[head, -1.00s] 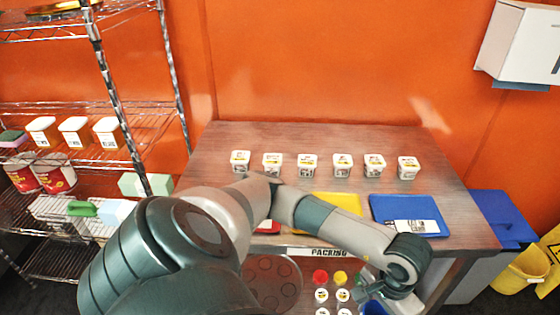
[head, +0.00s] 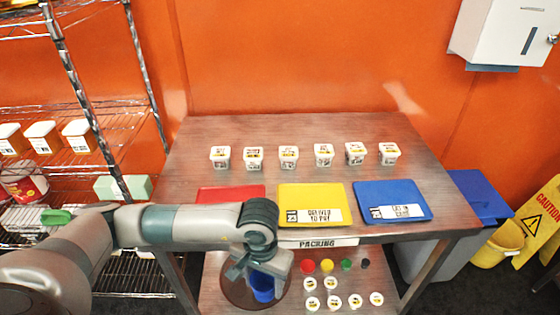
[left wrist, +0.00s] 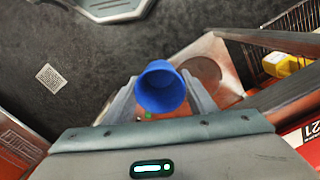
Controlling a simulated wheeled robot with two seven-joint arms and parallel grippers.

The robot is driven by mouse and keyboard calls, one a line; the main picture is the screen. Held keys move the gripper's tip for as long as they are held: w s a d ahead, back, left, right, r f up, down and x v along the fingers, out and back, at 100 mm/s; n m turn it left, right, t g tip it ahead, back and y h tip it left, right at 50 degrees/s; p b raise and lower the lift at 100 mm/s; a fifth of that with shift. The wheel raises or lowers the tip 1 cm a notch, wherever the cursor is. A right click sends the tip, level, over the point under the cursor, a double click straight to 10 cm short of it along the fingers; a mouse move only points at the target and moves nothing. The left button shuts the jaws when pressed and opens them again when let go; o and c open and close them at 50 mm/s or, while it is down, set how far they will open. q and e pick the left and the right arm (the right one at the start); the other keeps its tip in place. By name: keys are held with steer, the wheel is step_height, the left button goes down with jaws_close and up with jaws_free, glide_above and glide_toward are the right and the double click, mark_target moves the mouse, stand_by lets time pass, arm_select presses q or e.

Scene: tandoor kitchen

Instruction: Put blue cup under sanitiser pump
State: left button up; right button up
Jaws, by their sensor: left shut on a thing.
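The blue cup (head: 262,288) is held by my left gripper (head: 259,270) in front of the packing table's front edge, below the table top's height in the head view. In the left wrist view the blue cup (left wrist: 160,87) sits between the two fingers, its open mouth toward the camera. The left gripper is shut on it. I cannot make out a sanitiser pump in these views. My right gripper is not in view.
The packing table (head: 290,128) carries several white tubs and red (head: 230,194), yellow (head: 312,192) and blue trays (head: 392,187). Lids lie on its lower shelf. A wire rack (head: 75,60) stands left; a white wall dispenser (head: 500,30) and yellow bucket (head: 497,245) are right.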

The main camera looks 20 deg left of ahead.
arm_select(q)
steer(key=shift+s+a, duration=0.1)
steer(key=shift+a, duration=0.15)
